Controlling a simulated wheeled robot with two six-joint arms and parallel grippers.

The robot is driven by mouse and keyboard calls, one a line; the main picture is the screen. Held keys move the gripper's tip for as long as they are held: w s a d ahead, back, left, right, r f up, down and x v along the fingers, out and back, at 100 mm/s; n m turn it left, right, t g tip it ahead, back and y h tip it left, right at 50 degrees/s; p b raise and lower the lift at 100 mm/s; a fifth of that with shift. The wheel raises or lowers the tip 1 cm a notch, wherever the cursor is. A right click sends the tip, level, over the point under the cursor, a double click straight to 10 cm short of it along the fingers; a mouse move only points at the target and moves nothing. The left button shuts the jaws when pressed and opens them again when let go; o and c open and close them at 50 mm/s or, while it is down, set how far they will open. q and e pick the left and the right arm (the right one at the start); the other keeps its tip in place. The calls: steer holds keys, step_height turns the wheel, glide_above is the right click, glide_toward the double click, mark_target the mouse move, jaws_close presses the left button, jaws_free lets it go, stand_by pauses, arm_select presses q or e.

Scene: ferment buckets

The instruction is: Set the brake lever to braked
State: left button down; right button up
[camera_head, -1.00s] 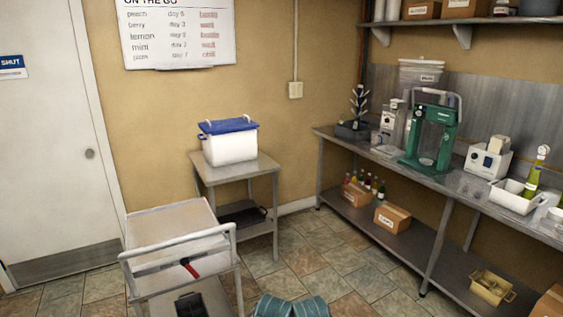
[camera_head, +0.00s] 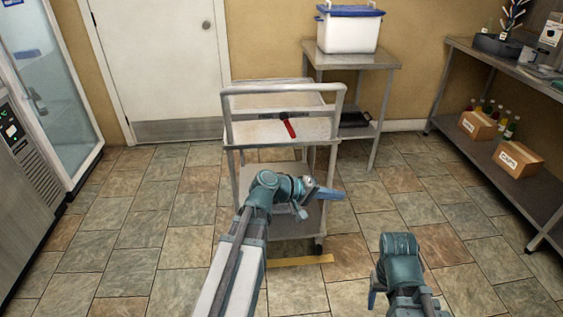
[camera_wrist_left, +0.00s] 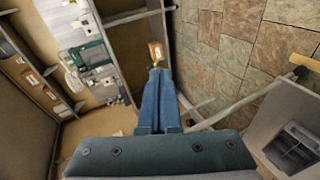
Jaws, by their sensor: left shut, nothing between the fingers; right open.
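The brake lever (camera_head: 289,128) has a red grip and a dark mount. It is on the metal cart (camera_head: 240,132), just below the push handle, and its grip slants down toward me. Whether it is braked cannot be told. My left gripper (camera_head: 342,193) is shut and empty, in front of the cart, lower and to the right of the lever in the head view. Its closed blue fingers also show in the left wrist view (camera_wrist_left: 157,78); the lever does not show there. My right gripper (camera_head: 373,298) is open, low at the right, partly hidden by its own wrist.
A side table (camera_head: 385,58) with a blue-lidded white bin (camera_head: 348,33) stands behind the cart. A workbench (camera_head: 540,85) with boxes is at the right. A glass-door fridge (camera_head: 50,85) is at the left. A yellow floor strip (camera_head: 300,261) lies before the cart. Floor on both sides is clear.

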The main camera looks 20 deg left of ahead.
arm_select(q)
steer(key=w+a+n+t+y+b, duration=0.2)
steer(key=a+n+t+y+b, duration=0.75)
steer(key=a, duration=1.85)
arm_select(e)
step_height(320, 180, down, 14)
steer(key=f+b, duration=0.1)
steer(key=b, duration=0.2)
arm_select(q)
steer(key=n+t+h+p, duration=0.3)
steer(key=h+p, duration=0.1)
glide_toward(289, 126)
steer(key=w+a+f, duration=0.3)
steer(key=w, duration=0.2)
steer(key=shift+g+y, duration=0.25)
steer(key=shift+y, duration=0.2)
steer(key=d, duration=0.1)
steer(key=w+d+r, duration=0.1)
steer(key=w+d+p, duration=0.1)
steer(key=shift+d+r, duration=0.2)
steer(key=shift+r, duration=0.15)
arm_select(e)
step_height(289, 126, up, 5)
steer(key=shift+d+f, duration=0.1)
arm_select(q)
steer(key=shift+s, duration=0.1)
steer(key=shift+w+d, duration=0.45)
steer(key=shift+d, duration=0.3)
